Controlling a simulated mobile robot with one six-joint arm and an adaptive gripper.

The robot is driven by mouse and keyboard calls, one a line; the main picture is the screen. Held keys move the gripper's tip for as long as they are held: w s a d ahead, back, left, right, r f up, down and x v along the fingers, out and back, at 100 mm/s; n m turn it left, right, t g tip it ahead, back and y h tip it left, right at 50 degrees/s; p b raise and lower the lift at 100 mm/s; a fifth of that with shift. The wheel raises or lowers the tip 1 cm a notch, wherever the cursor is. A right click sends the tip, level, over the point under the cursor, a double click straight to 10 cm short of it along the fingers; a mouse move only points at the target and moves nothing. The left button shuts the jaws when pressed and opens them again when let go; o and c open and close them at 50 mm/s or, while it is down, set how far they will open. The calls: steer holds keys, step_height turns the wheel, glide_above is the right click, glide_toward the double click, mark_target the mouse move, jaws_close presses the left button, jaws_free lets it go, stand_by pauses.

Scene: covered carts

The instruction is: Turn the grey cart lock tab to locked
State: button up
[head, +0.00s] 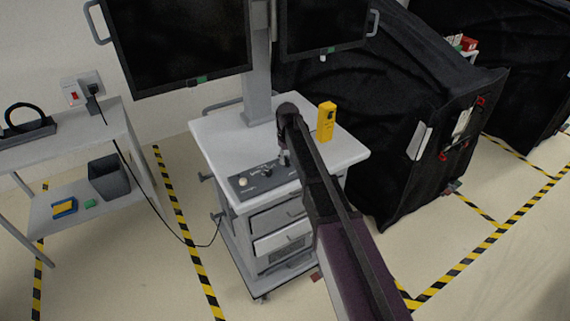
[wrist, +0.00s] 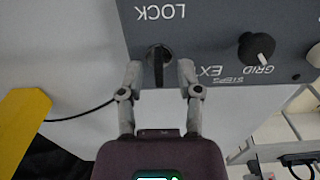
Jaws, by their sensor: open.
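The grey cart (head: 215,138) stands in the middle of the head view, with a dark control panel (head: 240,190) along its front edge. In the wrist view, the panel (wrist: 220,25) carries an upside-down LOCK label, and below it the dark lock tab (wrist: 158,66) points up and down the picture. My gripper (wrist: 160,76) is open, with one finger on each side of the tab. Small gaps seem to remain, but I cannot tell whether either finger touches. In the head view, my arm covers part of the panel and hides the tab.
A black knob (wrist: 256,47) marked GRID sits right of the tab. A yellow device (head: 326,121) stands on the cart top; monitors (head: 180,40) rise behind. A covered cart (head: 400,130) is at right, a side shelf (head: 75,150) at left. A black cable runs to the cart.

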steer(key=shift+f, duration=0.45)
